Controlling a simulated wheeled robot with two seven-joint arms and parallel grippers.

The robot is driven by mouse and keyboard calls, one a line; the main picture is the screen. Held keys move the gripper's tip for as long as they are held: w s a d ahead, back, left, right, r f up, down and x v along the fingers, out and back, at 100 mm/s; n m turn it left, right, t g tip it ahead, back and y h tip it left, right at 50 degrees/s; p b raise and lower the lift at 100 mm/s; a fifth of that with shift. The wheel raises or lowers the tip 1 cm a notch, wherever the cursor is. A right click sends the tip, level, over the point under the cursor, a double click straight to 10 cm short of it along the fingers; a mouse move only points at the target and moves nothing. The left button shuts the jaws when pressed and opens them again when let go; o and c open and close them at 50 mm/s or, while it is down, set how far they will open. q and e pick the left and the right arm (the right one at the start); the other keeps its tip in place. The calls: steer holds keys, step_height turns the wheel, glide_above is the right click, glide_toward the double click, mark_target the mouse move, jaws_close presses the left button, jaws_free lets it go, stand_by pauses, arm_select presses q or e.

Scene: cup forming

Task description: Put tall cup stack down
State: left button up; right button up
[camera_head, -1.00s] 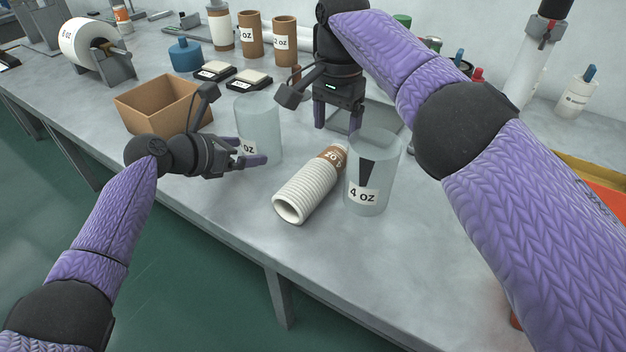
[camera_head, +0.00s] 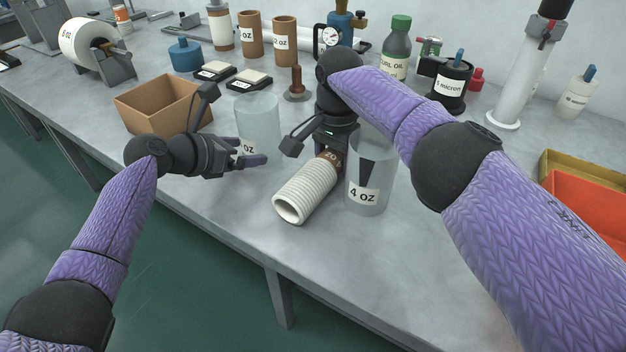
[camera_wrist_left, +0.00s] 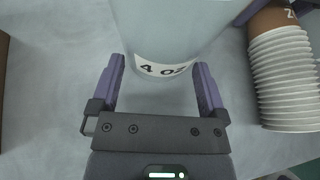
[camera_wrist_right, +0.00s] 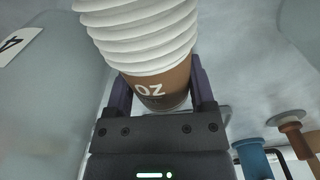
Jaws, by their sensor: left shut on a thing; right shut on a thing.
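The tall cup stack (camera_head: 306,192) is several nested white ribbed cups with a brown labelled cup at its far end. It lies on its side on the table, open end toward me. My right gripper (camera_wrist_right: 158,88) is shut on the brown end, one finger on each side; in the head view the arm and the stack partly hide its fingers. My left gripper (camera_wrist_left: 158,75) is shut around the lower part of a clear tube (camera_head: 258,120) labelled 4 OZ, which stands upright. A second clear 4 OZ tube (camera_head: 368,185) stands upright just right of the stack.
A cardboard box (camera_head: 150,110) stands behind my left gripper. A brown spindle (camera_head: 296,85), small scales (camera_head: 250,78) and bottles line the back. Red and yellow bins (camera_head: 590,205) are at the right. The table front (camera_head: 240,195) left of the stack is clear.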

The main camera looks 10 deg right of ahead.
jaws_close()
steer(key=shift+s+a+r, duration=0.1)
steer(key=shift+a+r, duration=0.05)
steer(key=shift+r, duration=0.25)
step_height(320, 180, up, 10)
steer(key=shift+r, duration=0.2)
steer(key=shift+s+a+r, duration=0.1)
steer(key=shift+r, duration=0.25)
steer(key=s+a, duration=1.3)
steer(key=a, duration=0.1)
steer(key=w+a+r+n+t+y, duration=0.2)
steer(key=w+a+r+n+t, duration=0.25)
steer(key=w+r+n, duration=0.2)
steer(key=w+a+r+n+t+y, duration=0.1)
steer(key=w+a+r+n+t, duration=0.2)
steer(key=w+r+n+t, duration=0.4)
steer(key=w+d+r+m+t+y, duration=0.1)
steer(key=w+d+r+t, duration=0.15)
steer(key=d, duration=0.25)
steer(key=w+d+r+m+t, duration=0.1)
steer(key=w+d+r+t, duration=0.1)
steer(key=w+d+t, duration=0.15)
step_height(320, 180, down, 19)
steer(key=w+d, duration=0.1)
steer(key=shift+w+d+r+h, duration=0.2)
steer(key=shift+d+h, duration=0.2)
